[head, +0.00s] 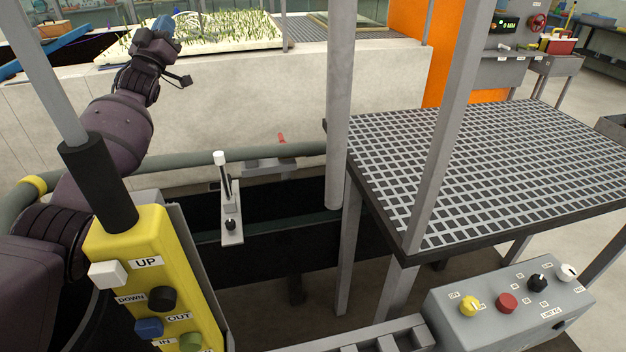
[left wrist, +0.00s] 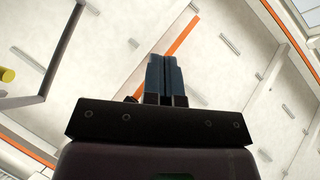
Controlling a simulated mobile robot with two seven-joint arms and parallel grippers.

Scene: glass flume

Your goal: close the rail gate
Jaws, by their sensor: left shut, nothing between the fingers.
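No part can be clearly made out as the rail gate. Grey upright posts, one near the middle (head: 340,100) and one slanting in the picture (head: 440,130), stand by the grated platform (head: 480,165); I cannot tell whether either belongs to the gate. My left gripper (head: 163,42) is raised at the upper left of the head view, in front of the pale flume wall and away from these posts. In the left wrist view its blue fingers (left wrist: 165,72) are together, with nothing between them, against the ceiling. My right gripper is not in view.
A yellow button pendant (head: 150,265) stands close at lower left. A grey control box (head: 510,305) is at lower right. A white-topped lever (head: 225,195) stands over a dark opening. A grey pipe (head: 290,150) runs along the concrete wall (head: 250,85).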

